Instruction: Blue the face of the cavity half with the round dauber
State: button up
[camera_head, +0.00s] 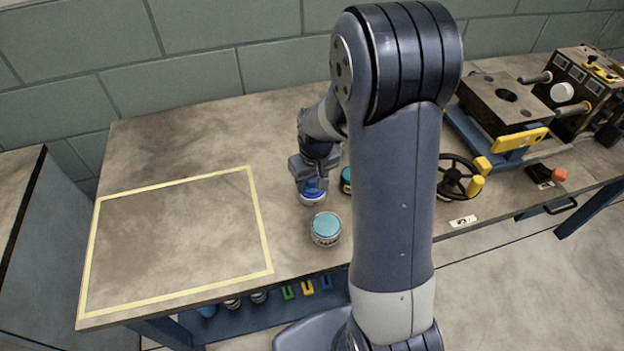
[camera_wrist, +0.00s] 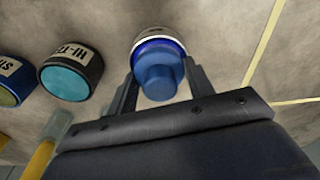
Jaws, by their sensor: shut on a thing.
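My gripper (camera_head: 314,182) is over the table left of my arm. In the wrist view its fingers (camera_wrist: 160,90) are shut on a blue round-topped piece (camera_wrist: 160,74), apparently the dauber. A grey steel block with a round hole (camera_head: 482,108), apparently the cavity half, lies on a blue stand at the right, face up.
A pale tin with a teal top (camera_head: 326,230) stands near the front edge. A dark teal-topped tin (camera_wrist: 72,76) and another tin (camera_wrist: 12,80) stand beside the gripper. A black handwheel (camera_head: 458,180) is at the right. A yellow-taped area (camera_head: 258,222) at the left is empty.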

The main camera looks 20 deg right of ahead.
jog(key=shift+r+p, duration=2.7)
jog(key=shift+r, duration=0.85)
jog(key=shift+f, duration=0.2)
